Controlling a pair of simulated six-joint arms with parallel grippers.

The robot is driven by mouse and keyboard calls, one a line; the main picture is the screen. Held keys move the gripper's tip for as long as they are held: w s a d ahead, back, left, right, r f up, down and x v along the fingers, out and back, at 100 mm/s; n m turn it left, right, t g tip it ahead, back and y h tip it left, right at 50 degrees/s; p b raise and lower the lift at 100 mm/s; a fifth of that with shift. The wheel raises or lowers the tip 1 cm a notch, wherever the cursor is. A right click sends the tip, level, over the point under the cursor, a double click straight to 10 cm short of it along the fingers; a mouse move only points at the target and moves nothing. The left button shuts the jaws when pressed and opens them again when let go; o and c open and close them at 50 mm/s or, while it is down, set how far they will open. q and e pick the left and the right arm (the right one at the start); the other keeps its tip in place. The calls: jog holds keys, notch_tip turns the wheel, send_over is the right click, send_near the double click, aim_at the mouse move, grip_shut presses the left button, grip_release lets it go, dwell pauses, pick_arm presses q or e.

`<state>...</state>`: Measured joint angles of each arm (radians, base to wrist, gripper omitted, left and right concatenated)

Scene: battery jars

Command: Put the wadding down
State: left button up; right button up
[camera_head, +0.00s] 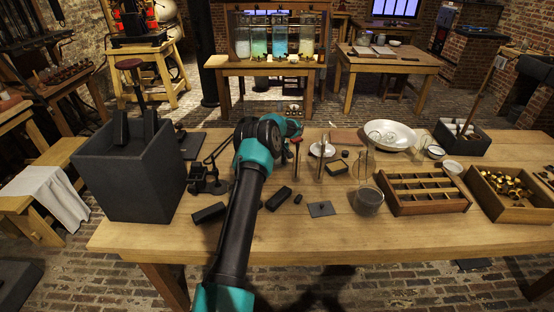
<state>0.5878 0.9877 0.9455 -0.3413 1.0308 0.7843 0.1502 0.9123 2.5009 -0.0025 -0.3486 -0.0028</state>
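My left arm reaches up from the bottom middle, and its wrist bends away at the far end. My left gripper (296,139) is at that far end, above the table beside a small white dish (321,150). Its fingers are small and mostly hidden by the arm, so I cannot tell whether they are open or shut. I cannot make out the wadding for certain. A clear glass jar (369,199) stands right of the gripper. My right gripper is not in view.
A tall dark box (130,172) stands at the table's left. A wooden divided tray (424,208) and a box of brass parts (508,212) are at the right. A wide pale bowl (390,134) is behind. Black blocks (279,198) lie near the arm. The front right edge is clear.

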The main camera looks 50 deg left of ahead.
pick_arm(q)
jog(key=shift+o, duration=0.6)
notch_tip(320, 180, up, 12)
jog(key=shift+r, duration=0.1)
jog(key=shift+w+d, duration=0.1)
dwell(0.7)
